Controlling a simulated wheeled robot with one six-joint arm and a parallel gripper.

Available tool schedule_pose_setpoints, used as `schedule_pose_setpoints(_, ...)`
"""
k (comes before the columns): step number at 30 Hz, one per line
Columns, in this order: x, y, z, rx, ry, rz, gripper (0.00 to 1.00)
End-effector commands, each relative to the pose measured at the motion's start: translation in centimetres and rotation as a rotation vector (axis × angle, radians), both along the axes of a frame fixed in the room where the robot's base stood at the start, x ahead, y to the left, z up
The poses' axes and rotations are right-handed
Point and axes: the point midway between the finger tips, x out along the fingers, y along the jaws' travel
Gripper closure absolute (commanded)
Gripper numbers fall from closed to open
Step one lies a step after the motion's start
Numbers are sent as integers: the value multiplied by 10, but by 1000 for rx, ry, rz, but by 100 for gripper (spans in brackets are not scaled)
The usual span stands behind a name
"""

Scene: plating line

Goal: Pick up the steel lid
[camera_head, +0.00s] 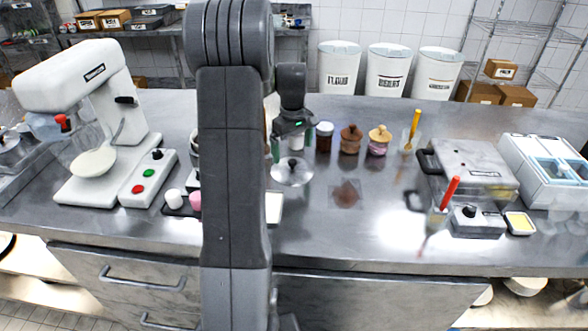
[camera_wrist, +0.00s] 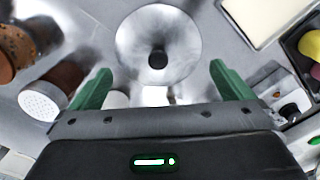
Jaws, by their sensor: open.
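The steel lid (camera_head: 291,173) is a shiny round disc with a dark knob on top. It lies on the steel counter just right of my arm in the head view. In the wrist view the lid (camera_wrist: 158,45) is ahead of my gripper, with its black knob (camera_wrist: 158,59) roughly centred between the fingers. My gripper (camera_wrist: 160,87) has green fingers spread wide apart with nothing between their tips. In the head view my gripper (camera_head: 293,146) hangs above and behind the lid. My arm hides part of the counter left of the lid.
Several jars, including a dark one with a white cap (camera_head: 324,137), stand close behind and right of the lid. A white mixer (camera_head: 90,120) is at left, a grill press (camera_head: 468,165) at right. A white board (camera_wrist: 254,18) lies near the lid. Open counter extends right.

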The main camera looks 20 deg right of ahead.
Motion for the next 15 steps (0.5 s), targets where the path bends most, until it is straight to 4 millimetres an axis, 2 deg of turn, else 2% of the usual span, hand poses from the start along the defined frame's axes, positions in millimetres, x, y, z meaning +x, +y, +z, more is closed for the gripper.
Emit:
schedule_pose_setpoints(8,2,0,-21,1,1,0,0)
schedule_pose_setpoints(15,7,-1,-54,1,3,0,0)
